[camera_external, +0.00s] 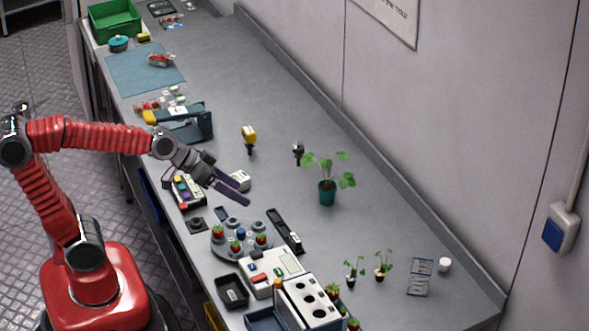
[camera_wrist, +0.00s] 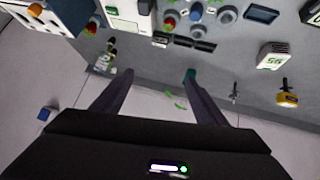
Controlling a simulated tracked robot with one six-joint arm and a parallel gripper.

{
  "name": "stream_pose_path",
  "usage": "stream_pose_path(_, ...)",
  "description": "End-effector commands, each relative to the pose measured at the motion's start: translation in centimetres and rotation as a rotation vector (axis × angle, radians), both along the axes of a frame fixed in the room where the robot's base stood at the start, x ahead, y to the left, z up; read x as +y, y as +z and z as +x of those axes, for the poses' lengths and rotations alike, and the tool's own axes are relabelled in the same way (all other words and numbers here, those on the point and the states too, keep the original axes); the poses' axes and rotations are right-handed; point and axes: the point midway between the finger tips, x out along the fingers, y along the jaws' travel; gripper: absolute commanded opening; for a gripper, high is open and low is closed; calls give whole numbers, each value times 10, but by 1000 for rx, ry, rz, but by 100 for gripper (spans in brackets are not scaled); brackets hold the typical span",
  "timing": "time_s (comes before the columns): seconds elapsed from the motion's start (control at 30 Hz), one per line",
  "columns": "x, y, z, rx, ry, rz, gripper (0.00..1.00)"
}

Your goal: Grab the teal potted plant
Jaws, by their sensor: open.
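The teal potted plant (camera_external: 327,193) stands upright on the grey bench, right of centre in the external view, with green leaves spreading above its pot. My gripper (camera_external: 243,195) is open and empty over the bench, to the left of the plant and apart from it. In the wrist view, my two dark fingers (camera_wrist: 159,74) are spread apart with nothing between their tips. A bit of the teal pot (camera_wrist: 190,73) shows at the right fingertip, with some green leaves between the fingers; the finger hides much of the plant.
A round grey tray (camera_external: 240,252) with strawberries and a white device (camera_external: 270,269) stand below my gripper. A yellow-topped tool (camera_external: 249,136) and a small dark tool (camera_external: 298,151) stand behind. Two seedlings (camera_external: 381,266) stand in front.

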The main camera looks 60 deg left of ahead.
Motion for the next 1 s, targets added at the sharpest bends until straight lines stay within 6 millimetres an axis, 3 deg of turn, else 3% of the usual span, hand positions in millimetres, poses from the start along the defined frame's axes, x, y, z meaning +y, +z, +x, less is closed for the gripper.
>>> stream_pose_path(0.2, -13, -1, 62, -96, 38, -41, 66)
stream_pose_path(0.5, -15, -13, 138, -214, 143, -53, 66)
stream_pose_path(0.8, -2, -45, 198, -301, 289, -1, 66)
stream_pose_path(1.0, 13, -76, 225, -338, 402, 69, 66)
